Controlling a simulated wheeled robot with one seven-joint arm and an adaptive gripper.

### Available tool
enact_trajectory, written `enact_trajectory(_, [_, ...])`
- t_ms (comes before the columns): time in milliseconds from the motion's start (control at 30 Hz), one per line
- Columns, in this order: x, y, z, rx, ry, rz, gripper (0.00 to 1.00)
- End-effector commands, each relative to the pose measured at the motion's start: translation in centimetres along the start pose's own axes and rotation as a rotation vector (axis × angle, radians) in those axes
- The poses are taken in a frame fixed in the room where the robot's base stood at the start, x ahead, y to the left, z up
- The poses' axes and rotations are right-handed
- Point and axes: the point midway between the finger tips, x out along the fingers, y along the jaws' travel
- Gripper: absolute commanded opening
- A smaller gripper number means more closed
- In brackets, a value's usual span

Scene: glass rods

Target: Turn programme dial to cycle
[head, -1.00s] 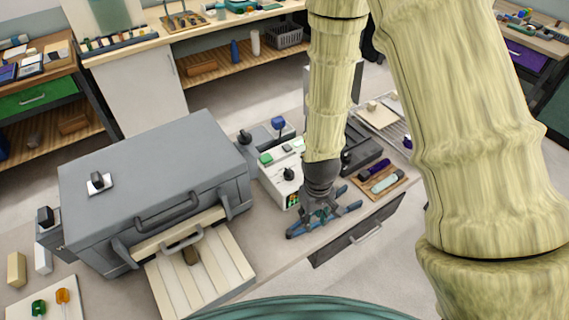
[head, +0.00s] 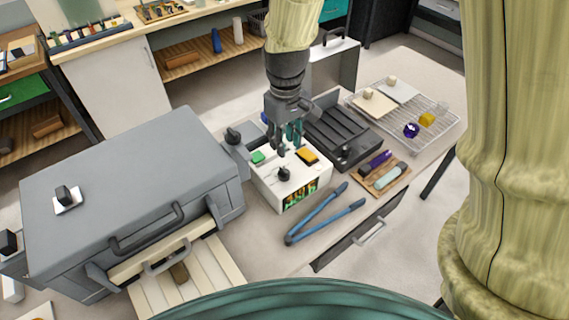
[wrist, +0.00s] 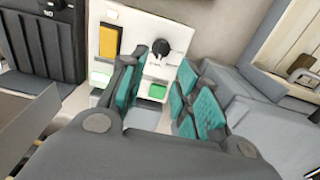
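A white control box (head: 318,178) stands on the bench, right of the grey furnace-like unit. A black dial (head: 284,174) with a pointer-like grip sits on its top near the front; it also shows in the wrist view (wrist: 160,47). A green button (head: 257,158) and a yellow-orange button (head: 307,155) are on the same box, and a lit display (head: 300,193) is on its front. My gripper (head: 285,146) points down above the back of the box, behind the dial. In the wrist view its teal-padded fingers (wrist: 160,92) are apart with nothing held; the dial lies beyond them.
The grey unit (head: 120,175) with handles stands close on the left. Blue-handled tongs (head: 325,215) lie in front of the box. A black ribbed device (head: 345,130) stands to the right, beside a wooden tray (head: 372,183) and a wire rack (head: 440,125).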

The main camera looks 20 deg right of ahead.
Motion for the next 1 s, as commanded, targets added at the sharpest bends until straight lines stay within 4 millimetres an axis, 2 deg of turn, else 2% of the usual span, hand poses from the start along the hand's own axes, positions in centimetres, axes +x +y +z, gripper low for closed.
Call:
enact_trajectory(700, [7.5, 0.0, 0.1, 0.000, -0.002, -0.001, 0.32])
enact_trajectory(1000, [9.6, 0.0, 0.0, 0.001, 0.000, 0.000, 0.32])
